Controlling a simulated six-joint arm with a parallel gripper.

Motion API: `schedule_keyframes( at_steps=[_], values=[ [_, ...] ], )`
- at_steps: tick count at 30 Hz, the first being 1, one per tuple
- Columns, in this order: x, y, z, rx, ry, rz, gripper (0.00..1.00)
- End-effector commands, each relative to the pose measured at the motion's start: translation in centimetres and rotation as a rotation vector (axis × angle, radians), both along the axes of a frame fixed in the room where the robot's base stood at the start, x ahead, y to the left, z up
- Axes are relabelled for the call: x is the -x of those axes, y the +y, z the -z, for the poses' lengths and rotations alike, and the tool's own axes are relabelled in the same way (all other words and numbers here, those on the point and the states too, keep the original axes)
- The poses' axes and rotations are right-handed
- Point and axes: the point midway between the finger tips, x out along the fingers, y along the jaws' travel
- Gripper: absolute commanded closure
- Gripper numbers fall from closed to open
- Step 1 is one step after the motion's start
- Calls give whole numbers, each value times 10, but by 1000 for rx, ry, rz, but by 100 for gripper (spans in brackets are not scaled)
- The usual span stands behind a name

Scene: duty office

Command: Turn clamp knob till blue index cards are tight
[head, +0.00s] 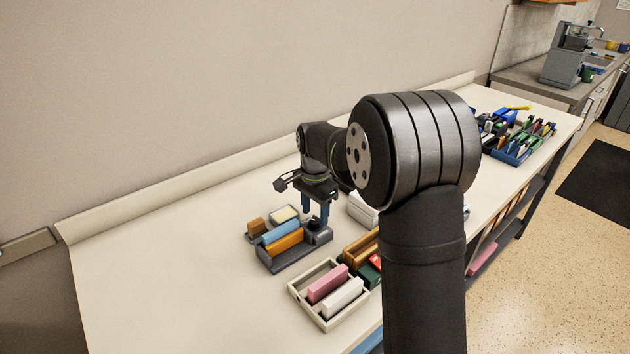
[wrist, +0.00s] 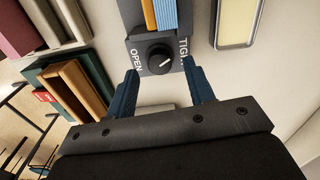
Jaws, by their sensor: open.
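The clamp knob (wrist: 159,59) is a round black dial with a white pointer line, on a dark grey clamp body (wrist: 137,46) lettered OPEN on the left and TIGHT on the right. In the wrist view, the blue index cards (wrist: 166,14) stand beside an orange block (wrist: 149,14) in the clamp. In the head view, the blue cards (head: 280,232) lie behind the orange block (head: 285,242) in the grey holder (head: 283,265). My gripper (wrist: 160,80) is open, its blue fingers to either side of and just short of the knob, apparently not touching it. In the head view, my gripper (head: 315,212) is above the knob end.
A cream tray (head: 293,289) with pink and white blocks stands at the front. A wooden box (head: 352,250) is beside it. A small tray with a pale yellow pad (head: 285,214) and a brown block (head: 256,227) sit behind the holder. The table's left part is clear.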

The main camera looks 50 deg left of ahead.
Motion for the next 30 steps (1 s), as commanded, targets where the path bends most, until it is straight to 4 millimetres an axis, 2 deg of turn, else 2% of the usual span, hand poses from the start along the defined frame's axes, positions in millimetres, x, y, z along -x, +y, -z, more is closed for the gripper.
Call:
schedule_keyframes(
  at_steps=[9, 16, 22, 30],
  values=[
    [0, 0, -78, -5, -3, 0, 51],
    [0, 0, -127, -3, -2, 0, 51],
    [0, 0, -150, -1, 0, 0, 51],
    [0, 0, -156, -1, 0, 0, 51]
  ],
)
